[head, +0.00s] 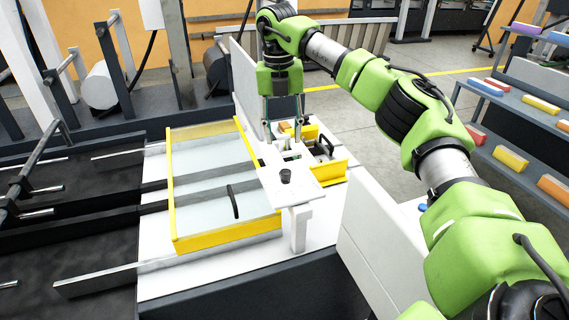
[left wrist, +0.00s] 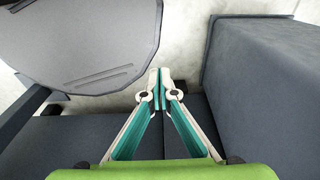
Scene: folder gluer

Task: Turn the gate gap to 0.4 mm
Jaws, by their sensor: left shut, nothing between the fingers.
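My right gripper (head: 284,138) points down over the small feeder area behind a white plate in the head view. Its two fingers stand apart, and their tips are small against white and yellow parts there. A black knob (head: 286,175) stands on the white plate (head: 300,190), nearer to me than the gripper and apart from it. I cannot read any gap value or scale. My left gripper (left wrist: 158,88) shows in the left wrist view, with its fingertips together and nothing between them. It is not in the head view.
A clear cover with a yellow frame (head: 225,240) and a black handle (head: 232,203) lies left of the plate. A yellow-sided tray (head: 330,170) is to its right. White panels (head: 375,255) stand nearby. Grey surfaces, one a dark block (left wrist: 262,75), surround my left gripper.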

